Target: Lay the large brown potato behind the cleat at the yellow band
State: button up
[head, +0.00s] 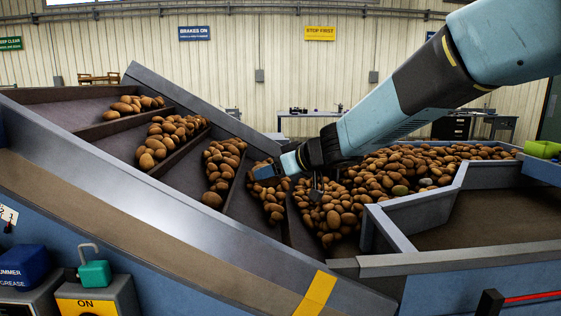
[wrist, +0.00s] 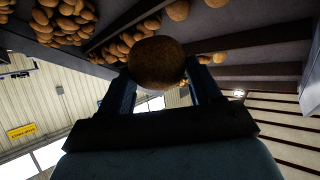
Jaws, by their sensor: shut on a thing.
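The large brown potato (wrist: 157,62) is held between the two fingers of my gripper (wrist: 158,78) in the wrist view. In the head view my gripper (head: 262,172) is above the sloping belt, near its middle; I cannot make out the held potato there. The yellow band (head: 317,292) is painted on the near side wall of the belt, at the lower right. Dark cleats (head: 238,183) cross the belt; piles of potatoes lie against them. Which cleat lines up with the band is hard to tell, as potatoes and the side wall cover parts.
A large heap of potatoes (head: 400,175) fills the hopper at the belt's lower end. The raised far side rail (head: 200,105) and near side wall (head: 160,210) bound the belt. Bare belt (head: 75,110) shows between the piles. A green padlock (head: 94,273) stands at the lower left.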

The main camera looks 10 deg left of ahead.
jog(key=shift+f, duration=9.1)
jog(key=o, duration=1.2)
jog(key=shift+o, duration=0.2)
